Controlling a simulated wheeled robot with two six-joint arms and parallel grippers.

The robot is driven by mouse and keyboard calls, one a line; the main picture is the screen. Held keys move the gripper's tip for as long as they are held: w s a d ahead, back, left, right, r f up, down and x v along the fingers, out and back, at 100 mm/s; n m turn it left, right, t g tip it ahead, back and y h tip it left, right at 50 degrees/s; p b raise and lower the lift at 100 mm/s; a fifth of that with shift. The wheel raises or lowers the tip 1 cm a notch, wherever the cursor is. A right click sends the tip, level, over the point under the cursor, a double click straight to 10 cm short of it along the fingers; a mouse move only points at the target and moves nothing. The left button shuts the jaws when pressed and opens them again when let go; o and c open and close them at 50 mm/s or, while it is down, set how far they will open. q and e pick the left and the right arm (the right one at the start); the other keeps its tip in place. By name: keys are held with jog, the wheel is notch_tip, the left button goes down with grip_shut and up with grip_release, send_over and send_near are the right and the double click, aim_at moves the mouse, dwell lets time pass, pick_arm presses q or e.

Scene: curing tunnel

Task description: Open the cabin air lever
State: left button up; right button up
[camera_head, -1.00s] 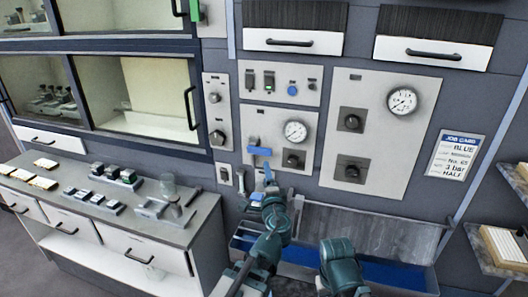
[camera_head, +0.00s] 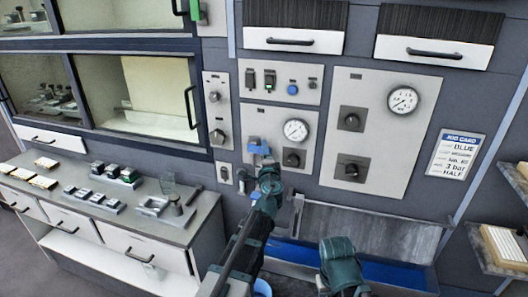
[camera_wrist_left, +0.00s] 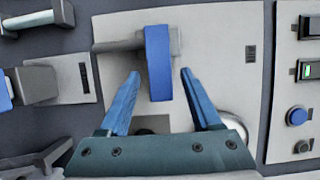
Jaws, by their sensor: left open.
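A lever with a blue handle (camera_head: 254,145) is on the light panel left of a small round gauge. In the left wrist view the blue handle (camera_wrist_left: 158,62) is on a grey stem and lies ahead, between the lines of the two fingers. My left gripper (camera_head: 265,167) is just below the lever in the head view and partly covers it. In the wrist view my left gripper (camera_wrist_left: 160,95) is open, its blue fingers either side of the handle's near end, with visible gaps. I cannot read a name on the lever.
A second blue-tipped part (camera_wrist_left: 5,92) stands at the left edge of the wrist view. A small gauge (camera_head: 296,130) and a dark knob (camera_head: 293,158) are right of the lever. A job card (camera_head: 457,155) hangs at right. A blue-lined trough (camera_head: 385,272) lies below.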

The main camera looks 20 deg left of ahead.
pick_arm(q)
jog(key=shift+x, duration=0.8)
grip_shut()
jog(key=shift+s, duration=0.1)
dwell(0.9)
